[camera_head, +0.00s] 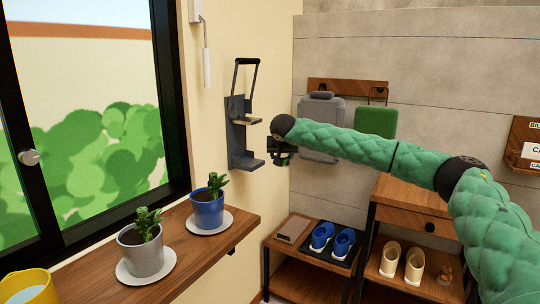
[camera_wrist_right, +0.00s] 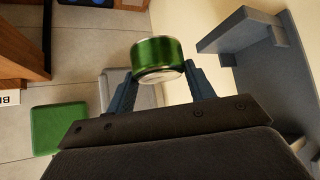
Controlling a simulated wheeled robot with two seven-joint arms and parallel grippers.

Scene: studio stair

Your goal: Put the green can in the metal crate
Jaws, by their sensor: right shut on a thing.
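The green can (camera_wrist_right: 158,56) is a short metal cylinder with a silver rim. In the right wrist view it sits between the two fingers of my right gripper (camera_wrist_right: 160,78), which is shut on it. In the head view my right gripper (camera_head: 279,155) is in the air just right of a grey wall-mounted device, and the can cannot be made out there. I cannot make out a metal crate in either view. My left gripper is not in view.
The grey wall device (camera_head: 238,135) has two ledges and a raised handle; it also shows in the wrist view (camera_wrist_right: 245,32). A wooden shelf (camera_head: 185,240) holds potted plants. A low bench (camera_head: 300,245) with blue shoes (camera_head: 322,236) stands below. A grey bag (camera_head: 320,128) hangs behind my arm.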

